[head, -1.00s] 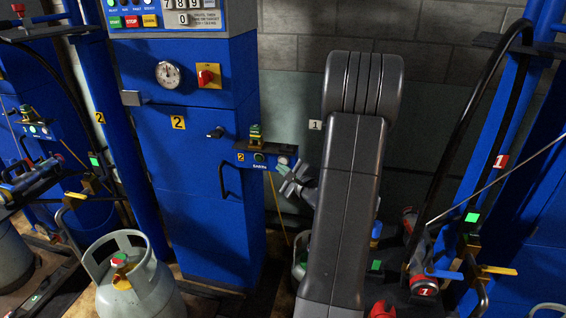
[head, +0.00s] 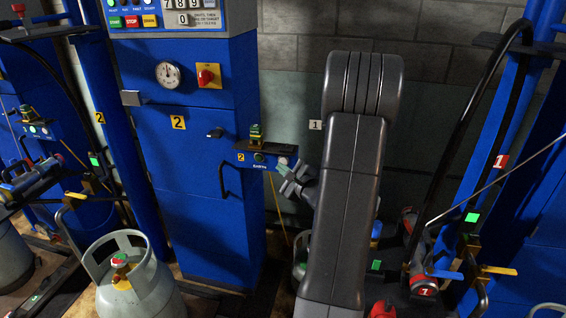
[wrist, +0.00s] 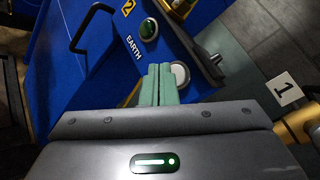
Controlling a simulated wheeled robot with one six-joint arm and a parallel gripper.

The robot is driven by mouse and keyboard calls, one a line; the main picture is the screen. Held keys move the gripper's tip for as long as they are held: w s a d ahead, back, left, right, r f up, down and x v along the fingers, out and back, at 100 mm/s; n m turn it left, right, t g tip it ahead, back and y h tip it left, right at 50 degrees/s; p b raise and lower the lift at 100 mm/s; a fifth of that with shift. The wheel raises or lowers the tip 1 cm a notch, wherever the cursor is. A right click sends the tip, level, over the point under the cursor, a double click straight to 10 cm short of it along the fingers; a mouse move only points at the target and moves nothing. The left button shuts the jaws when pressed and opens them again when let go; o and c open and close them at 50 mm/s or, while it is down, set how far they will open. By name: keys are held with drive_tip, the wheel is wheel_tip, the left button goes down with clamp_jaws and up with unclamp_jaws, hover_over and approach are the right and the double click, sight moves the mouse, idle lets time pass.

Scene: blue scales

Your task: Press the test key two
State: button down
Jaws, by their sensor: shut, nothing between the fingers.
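The blue control box (head: 247,157) marked with a yellow 2 and "EARTH" sticks out from the side of the blue cabinet. I cannot tell whether the tips touch the box.
A black handle (wrist: 92,28) juts from the cabinet left of the box. A dark ledge with a green-and-yellow fitting (head: 256,135) tops the box. A grey gas cylinder (head: 135,280) stands at the front left. A "1" plate (head: 315,125) is on the wall.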

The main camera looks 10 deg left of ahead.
drive_tip(key=shift+w, duration=0.1)
drive_tip(key=shift+w+b, duration=0.3)
drive_tip(key=shift+b, duration=0.05)
drive_tip(key=shift+w, duration=0.4)
idle(0.9)
drive_tip(key=shift+s+b, duration=0.1)
drive_tip(key=shift+b, duration=0.2)
drive_tip(key=shift+s+b, duration=0.45)
drive_tip(key=shift+s, duration=0.25)
drive_tip(key=s+b, duration=0.2)
drive_tip(key=s, duration=0.3)
